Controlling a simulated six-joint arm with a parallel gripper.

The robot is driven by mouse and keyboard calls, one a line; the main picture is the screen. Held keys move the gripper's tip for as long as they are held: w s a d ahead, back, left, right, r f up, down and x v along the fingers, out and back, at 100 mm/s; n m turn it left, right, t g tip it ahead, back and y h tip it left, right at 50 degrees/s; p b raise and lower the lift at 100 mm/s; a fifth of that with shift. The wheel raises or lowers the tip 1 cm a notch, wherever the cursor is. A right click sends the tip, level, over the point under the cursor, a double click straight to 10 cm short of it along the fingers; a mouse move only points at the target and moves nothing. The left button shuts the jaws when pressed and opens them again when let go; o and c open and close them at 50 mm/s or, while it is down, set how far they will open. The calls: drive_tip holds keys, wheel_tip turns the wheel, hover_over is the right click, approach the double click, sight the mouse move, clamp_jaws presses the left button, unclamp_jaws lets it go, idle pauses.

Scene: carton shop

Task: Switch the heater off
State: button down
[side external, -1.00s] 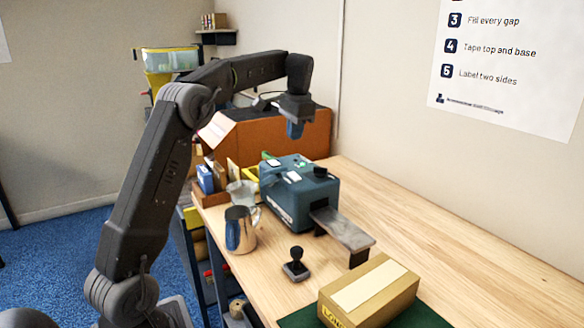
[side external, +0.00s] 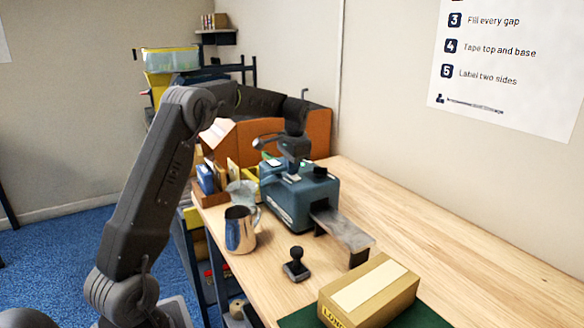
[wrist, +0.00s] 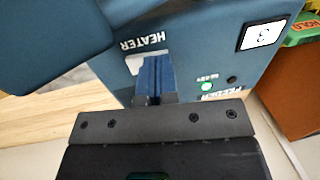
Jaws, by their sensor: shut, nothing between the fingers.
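The heater machine (side external: 288,203) is a blue box on the wooden bench. Its top panel shows close in the wrist view (wrist: 200,45), with a HEATER label (wrist: 143,42). My gripper (side external: 294,174) is low over the panel. In the wrist view its blue fingers (wrist: 153,72) are together and empty, pointing at the spot just below the HEATER label. A white patch (wrist: 133,63) shows beside the fingers; the fingers hide most of whatever control is there. I cannot tell the heater switch's position or whether the fingertips touch it. A green light (wrist: 207,87) is lit near the FEEDER label.
A metal pitcher (side external: 240,230) stands in front of the machine. A black-knobbed tool (side external: 296,265) and a carton (side external: 368,292) are nearer. A grey ledge (side external: 342,229) juts from the machine. An orange-brown box (side external: 318,130) stands behind. The bench's right side is clear.

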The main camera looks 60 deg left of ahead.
drive_tip(key=shift+a+f+h, duration=0.35)
drive_tip(key=shift+f+h, duration=0.45)
drive_tip(key=shift+h, duration=0.4)
drive_tip(key=shift+d, duration=0.1)
drive_tip(key=shift+d+r, duration=0.2)
drive_tip(key=shift+d, duration=0.6)
wheel_tip(320, 180, up, 15)
drive_tip(key=a, duration=0.1)
drive_tip(key=shift+a, duration=0.15)
